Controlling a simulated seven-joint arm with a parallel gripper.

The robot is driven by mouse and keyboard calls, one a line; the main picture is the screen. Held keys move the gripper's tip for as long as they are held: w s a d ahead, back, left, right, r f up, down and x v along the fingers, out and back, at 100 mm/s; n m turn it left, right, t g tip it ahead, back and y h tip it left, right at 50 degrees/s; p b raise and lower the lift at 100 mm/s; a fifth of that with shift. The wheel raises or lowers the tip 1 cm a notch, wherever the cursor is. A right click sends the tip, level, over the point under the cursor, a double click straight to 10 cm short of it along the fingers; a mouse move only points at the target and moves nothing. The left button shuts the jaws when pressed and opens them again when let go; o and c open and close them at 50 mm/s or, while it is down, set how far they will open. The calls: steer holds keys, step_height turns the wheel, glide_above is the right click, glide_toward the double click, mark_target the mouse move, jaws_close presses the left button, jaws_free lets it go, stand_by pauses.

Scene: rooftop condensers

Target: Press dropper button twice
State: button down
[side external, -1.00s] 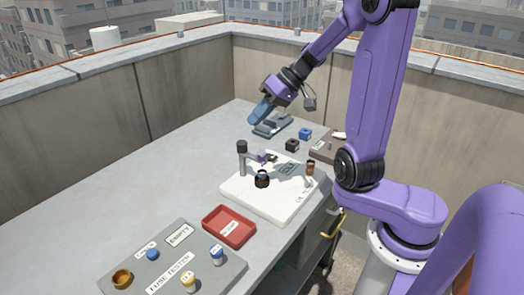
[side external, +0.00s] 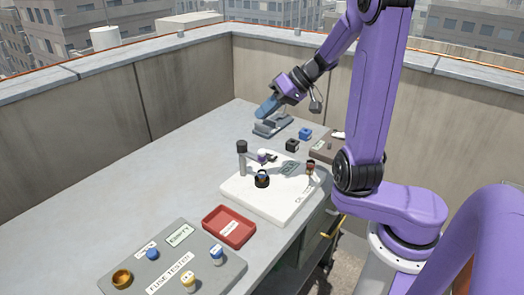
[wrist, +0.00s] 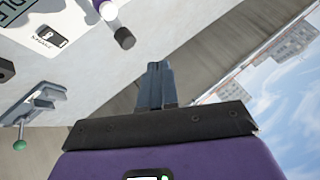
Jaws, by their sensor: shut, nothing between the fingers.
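My gripper (side external: 266,111) is shut and empty, raised above the far end of the bench near a grey lever device (side external: 272,127). In the wrist view its blue-grey fingers (wrist: 156,82) are together. A white test board (side external: 270,208) carries a grey post with a black top (side external: 242,148), a small white-and-purple part (side external: 263,156), a black round pot (side external: 262,181) and a small brown bottle (side external: 310,170). I cannot tell which part is the dropper button. My gripper is apart from the board. In the wrist view a black-ended cylinder (wrist: 124,38) shows at the top.
A red tray (side external: 229,226) and a grey fuse tester plate (side external: 215,265) lie nearer. Black (side external: 292,145) and blue (side external: 305,134) blocks stand beyond the board. The wrist view shows a green-knobbed lever (wrist: 20,145). The bench's left side is clear.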

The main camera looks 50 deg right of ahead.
mark_target(265, 150)
steer(key=shift+f, duration=4.05)
steer(key=shift+f, duration=0.1)
steer(key=shift+f, duration=0.35)
steer(key=shift+f, duration=0.6)
steer(key=shift+r, duration=1.05)
steer(key=shift+r, duration=2.5)
